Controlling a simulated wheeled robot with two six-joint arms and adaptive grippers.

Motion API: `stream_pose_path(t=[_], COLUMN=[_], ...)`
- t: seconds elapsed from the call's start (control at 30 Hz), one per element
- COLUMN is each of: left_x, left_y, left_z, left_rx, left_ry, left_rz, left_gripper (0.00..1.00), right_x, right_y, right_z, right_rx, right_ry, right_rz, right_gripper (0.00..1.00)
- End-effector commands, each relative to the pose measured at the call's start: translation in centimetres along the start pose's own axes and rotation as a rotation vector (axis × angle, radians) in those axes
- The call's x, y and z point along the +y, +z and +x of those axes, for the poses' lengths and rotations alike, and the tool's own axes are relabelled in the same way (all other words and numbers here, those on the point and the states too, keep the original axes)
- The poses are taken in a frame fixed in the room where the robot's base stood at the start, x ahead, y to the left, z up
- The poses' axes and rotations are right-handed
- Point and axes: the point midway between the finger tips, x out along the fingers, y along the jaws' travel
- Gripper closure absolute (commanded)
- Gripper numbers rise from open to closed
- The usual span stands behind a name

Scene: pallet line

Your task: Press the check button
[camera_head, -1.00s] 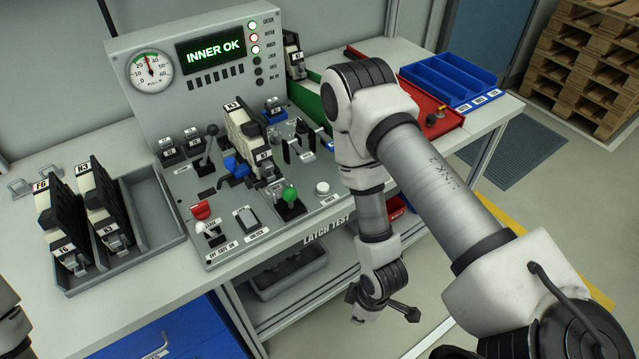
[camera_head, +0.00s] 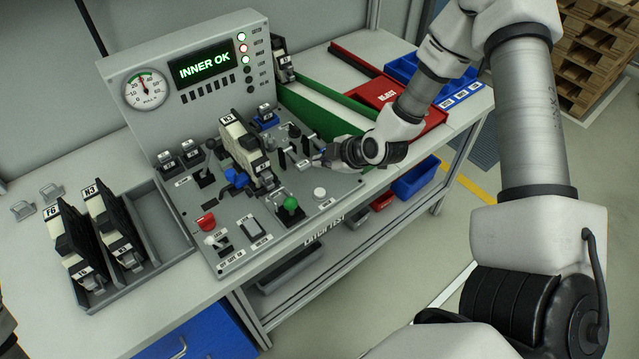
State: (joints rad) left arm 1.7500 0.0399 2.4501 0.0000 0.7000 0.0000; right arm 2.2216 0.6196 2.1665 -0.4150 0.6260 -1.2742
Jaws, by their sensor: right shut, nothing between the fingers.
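The latch test panel (camera_head: 274,262) stands on the bench with its display (camera_head: 203,66) reading "INNER OK". A round white button (camera_head: 319,193) sits at its front right. The small labels are too blurred for me to tell which is the check button. My right gripper (camera_head: 316,160) is shut and empty, above the panel's right side, behind the white button and apart from it. It is close to the small levers there; contact is unclear.
A labelled module (camera_head: 240,145) stands in the panel's fixture. A grey tray (camera_head: 164,227) holds modules at left. Red and blue bins (camera_head: 405,180) sit below.

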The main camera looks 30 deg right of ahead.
Motion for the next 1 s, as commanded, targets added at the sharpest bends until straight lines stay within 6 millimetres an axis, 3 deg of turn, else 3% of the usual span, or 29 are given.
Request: stream_pose_path(t=[0.37,0.83,1.0], left_x=[0.0,-0.1,-0.1], left_y=[0.0,0.0,0.0], left_z=[0.7,7.3,8.4], left_rx=[0.000,0.000,0.000], left_ry=[0.000,0.000,0.000], left_rz=[0.000,0.000,0.000], left_gripper=[0.60,0.60,0.60], right_x=[-0.4,-3.6,-4.5], right_y=[0.4,3.5,4.4], right_z=[0.5,4.8,6.0], right_rx=[-0.001,0.000,-0.002], right_ry=[-0.002,-0.001,-0.003], right_rz=[0.000,0.000,-0.001], right_gripper=[1.00,1.00,1.00])
